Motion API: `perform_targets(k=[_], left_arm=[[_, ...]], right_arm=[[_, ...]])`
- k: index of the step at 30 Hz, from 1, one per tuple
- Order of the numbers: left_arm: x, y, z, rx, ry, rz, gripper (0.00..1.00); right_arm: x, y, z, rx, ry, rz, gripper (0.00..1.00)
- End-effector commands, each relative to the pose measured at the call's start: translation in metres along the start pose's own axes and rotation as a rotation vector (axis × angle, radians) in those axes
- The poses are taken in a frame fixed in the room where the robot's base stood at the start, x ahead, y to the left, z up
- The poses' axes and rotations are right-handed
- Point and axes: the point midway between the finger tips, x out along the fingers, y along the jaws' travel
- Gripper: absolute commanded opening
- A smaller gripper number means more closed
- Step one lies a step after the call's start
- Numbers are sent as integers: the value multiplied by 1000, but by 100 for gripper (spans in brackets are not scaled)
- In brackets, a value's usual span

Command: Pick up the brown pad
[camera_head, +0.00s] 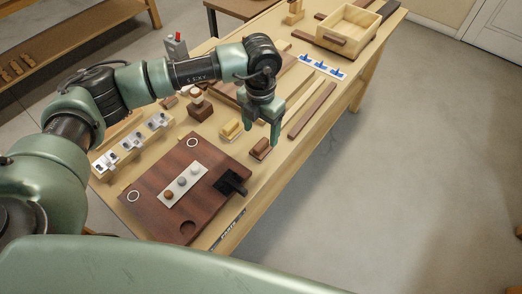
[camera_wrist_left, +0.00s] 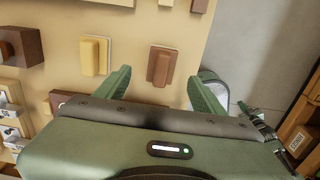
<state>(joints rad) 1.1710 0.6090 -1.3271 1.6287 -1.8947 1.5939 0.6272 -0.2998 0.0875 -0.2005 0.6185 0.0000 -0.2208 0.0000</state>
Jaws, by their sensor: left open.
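The brown pad (camera_head: 260,150) is a small block with a raised ridge, lying on the wooden bench near its right edge. It also shows in the left wrist view (camera_wrist_left: 161,66), between the lines of the two fingers. My left gripper (camera_head: 262,132) is open and points down at the pad; in the left wrist view its fingertips (camera_wrist_left: 160,77) stand to either side of the pad's near end. Nothing is held between them. Whether the fingers touch the pad cannot be told. My right gripper is in neither view.
A yellow pad (camera_head: 231,129) lies just left of the brown one; it also shows in the wrist view (camera_wrist_left: 95,56). A dark brown board (camera_head: 150,197) with knobs lies nearer. Long wooden strips (camera_head: 312,110) lie beyond. A open wooden box (camera_head: 348,28) stands at the far end.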

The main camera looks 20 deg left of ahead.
Motion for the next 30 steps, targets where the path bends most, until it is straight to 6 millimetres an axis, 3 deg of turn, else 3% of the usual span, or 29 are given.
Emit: perform_targets(k=[3, 15, 23, 30], left_arm=[[13, 0, -1, 0, 4, 1, 69], [64, -3, -3, 0, 3, 0, 69], [67, -3, -2, 1, 1, 0, 69], [67, -3, -2, 0, 1, 0, 3]], right_arm=[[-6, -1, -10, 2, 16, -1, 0], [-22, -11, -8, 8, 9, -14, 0], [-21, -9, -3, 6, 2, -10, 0], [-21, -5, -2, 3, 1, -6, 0]])
